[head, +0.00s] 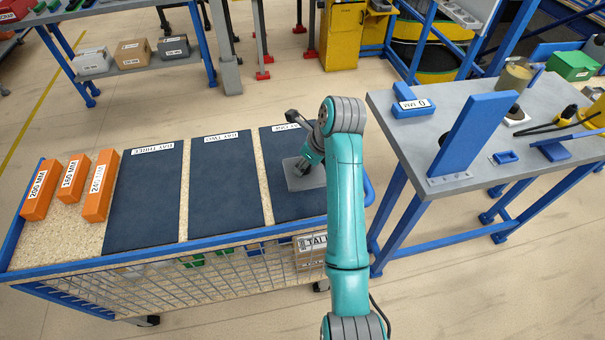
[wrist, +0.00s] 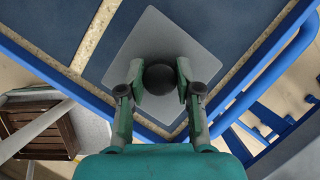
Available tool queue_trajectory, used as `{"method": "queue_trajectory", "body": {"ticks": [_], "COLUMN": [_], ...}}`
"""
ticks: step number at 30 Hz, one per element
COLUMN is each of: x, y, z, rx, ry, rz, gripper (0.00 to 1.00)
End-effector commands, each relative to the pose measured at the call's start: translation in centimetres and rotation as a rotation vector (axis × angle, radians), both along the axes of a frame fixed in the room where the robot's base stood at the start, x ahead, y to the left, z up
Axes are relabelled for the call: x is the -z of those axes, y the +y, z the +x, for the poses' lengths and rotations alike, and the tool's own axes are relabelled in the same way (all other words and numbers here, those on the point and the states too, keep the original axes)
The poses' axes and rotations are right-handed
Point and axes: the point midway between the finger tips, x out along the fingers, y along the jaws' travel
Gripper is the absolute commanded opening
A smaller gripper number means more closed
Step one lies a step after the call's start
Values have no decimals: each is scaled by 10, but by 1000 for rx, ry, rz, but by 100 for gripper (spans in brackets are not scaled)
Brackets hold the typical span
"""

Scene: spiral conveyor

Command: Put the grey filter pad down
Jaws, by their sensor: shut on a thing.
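The grey filter pad (head: 301,177) is a flat square with a dark round knob (wrist: 158,78) at its middle. In the head view it is over the rightmost dark blue mat (head: 283,149) on the trolley, the one nearest the workbench. My gripper (wrist: 158,84) is shut on the knob, one finger on either side. My arm hides part of the mat and pad in the head view.
Several orange labelled blocks (head: 70,180) stand at the left end. The trolley's blue rim (wrist: 262,62) runs close by. A grey workbench (head: 440,130) stands at the right.

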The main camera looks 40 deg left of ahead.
Motion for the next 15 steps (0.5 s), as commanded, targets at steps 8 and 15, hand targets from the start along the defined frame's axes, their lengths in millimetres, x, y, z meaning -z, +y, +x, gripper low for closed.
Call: {"method": "queue_trajectory", "body": {"ticks": [8,15], "x": [30,53], "y": [0,0], "z": [-1,0], "rx": [-1,-1], "ry": [2,-1], "rz": [-2,1], "gripper": [0,0]}}
